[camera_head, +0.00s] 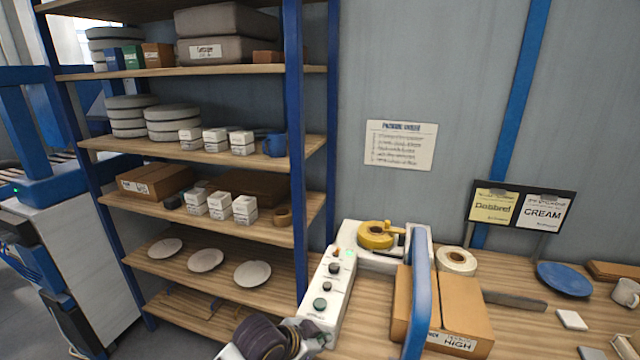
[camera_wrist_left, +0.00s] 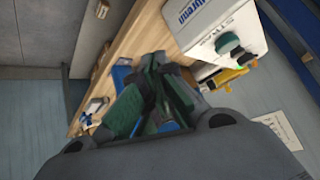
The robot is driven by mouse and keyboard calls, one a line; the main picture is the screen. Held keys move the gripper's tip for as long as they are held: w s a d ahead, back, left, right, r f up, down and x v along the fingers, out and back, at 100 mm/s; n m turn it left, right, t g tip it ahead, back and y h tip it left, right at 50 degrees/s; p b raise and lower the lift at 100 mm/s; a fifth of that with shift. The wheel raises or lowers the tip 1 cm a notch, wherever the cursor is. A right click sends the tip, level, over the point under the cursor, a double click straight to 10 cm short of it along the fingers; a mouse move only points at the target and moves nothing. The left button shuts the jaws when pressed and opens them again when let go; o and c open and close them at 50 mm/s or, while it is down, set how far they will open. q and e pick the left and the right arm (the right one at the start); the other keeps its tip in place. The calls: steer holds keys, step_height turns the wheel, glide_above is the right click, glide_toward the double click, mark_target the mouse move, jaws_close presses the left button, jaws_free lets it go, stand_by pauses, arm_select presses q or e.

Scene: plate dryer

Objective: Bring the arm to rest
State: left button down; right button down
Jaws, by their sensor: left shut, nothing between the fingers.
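My left gripper (camera_head: 285,336) is at the bottom edge of the head view, just in front of the control box (camera_head: 328,293), with only its dark, rounded body and pale parts showing. In the left wrist view the gripper (camera_wrist_left: 158,65) has its dark fingers with green pads drawn together, with nothing held between them. The control box, with its green button, also shows in the wrist view (camera_wrist_left: 210,28), beyond the fingers. I cannot tell how far the fingers are from the tabletop. My right gripper is not in view.
A wooden table (camera_head: 515,323) holds a cardboard box (camera_head: 462,308), a yellow tape roll (camera_head: 376,235), a blue plate (camera_head: 564,279) and a mug (camera_head: 626,292). A curved blue piece (camera_head: 419,290) stands before the box. A shelf rack (camera_head: 293,100) with plates and boxes stands left.

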arm_select(q)
steer(key=s+a+f+n+g+y, duration=0.1)
steer(key=s+a+f+n+y, duration=0.3)
steer(key=s+a, duration=0.6)
steer(key=s+a+f+n+g+y, duration=0.2)
steer(key=s+a+f+n, duration=0.3)
steer(key=s+a, duration=0.5)
step_height(320, 180, down, 34)
steer(key=a+g+b, duration=0.1)
steer(key=a, duration=0.1)
steer(key=s+a+f+b, duration=0.1)
steer(key=s+a+f, duration=0.1)
steer(key=s+f, duration=0.8)
steer(key=s+a+f+g, duration=0.1)
steer(key=s+a+f, duration=0.1)
steer(key=s+f, duration=0.9)
steer(key=shift+s+a+b, duration=0.2)
steer(key=shift+s+b, duration=0.15)
steer(key=shift+s, duration=0.3)
